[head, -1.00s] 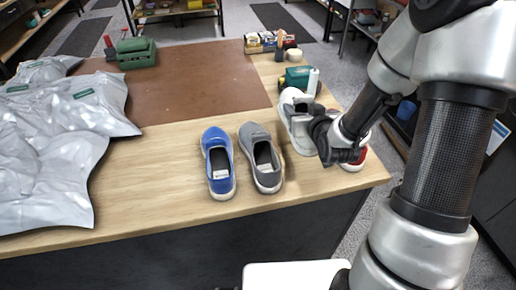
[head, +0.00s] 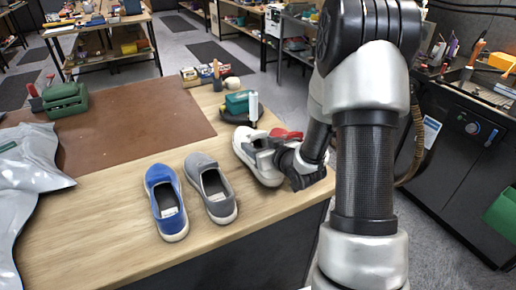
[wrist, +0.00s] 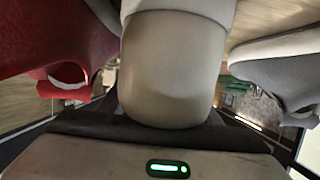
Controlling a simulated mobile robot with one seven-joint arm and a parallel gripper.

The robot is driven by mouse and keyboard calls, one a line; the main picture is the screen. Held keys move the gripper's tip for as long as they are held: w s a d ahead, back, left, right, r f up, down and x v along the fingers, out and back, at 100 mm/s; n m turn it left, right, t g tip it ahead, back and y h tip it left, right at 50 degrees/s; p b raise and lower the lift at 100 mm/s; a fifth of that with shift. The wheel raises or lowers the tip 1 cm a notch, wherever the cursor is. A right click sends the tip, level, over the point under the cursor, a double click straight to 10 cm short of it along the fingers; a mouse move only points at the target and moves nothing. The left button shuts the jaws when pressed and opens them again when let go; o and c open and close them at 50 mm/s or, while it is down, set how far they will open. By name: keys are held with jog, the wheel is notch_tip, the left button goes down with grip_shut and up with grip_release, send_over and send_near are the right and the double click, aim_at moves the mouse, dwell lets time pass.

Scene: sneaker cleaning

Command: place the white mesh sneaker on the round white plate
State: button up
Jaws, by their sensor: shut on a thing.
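The white mesh sneaker (head: 243,139) is at the right end of the wooden table in the head view, right of a grey slip-on. My gripper (head: 268,158) is shut on it and hides part of its side. In the wrist view, the sneaker's pale rounded end (wrist: 170,70) fills the middle, directly ahead of my gripper (wrist: 165,125). I cannot tell whether the sneaker still touches the tabletop. No round white plate shows in either view.
A red shoe (head: 287,134) is close behind my gripper. A grey slip-on (head: 222,205) and a blue slip-on (head: 167,205) stand to the left. Silvery bags (head: 30,165) cover the table's left end.

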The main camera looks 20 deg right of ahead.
jog(key=shift+f, duration=0.4)
jog(key=shift+f, duration=0.2)
jog(key=o, duration=1.4)
jog(key=shift+o, duration=0.2)
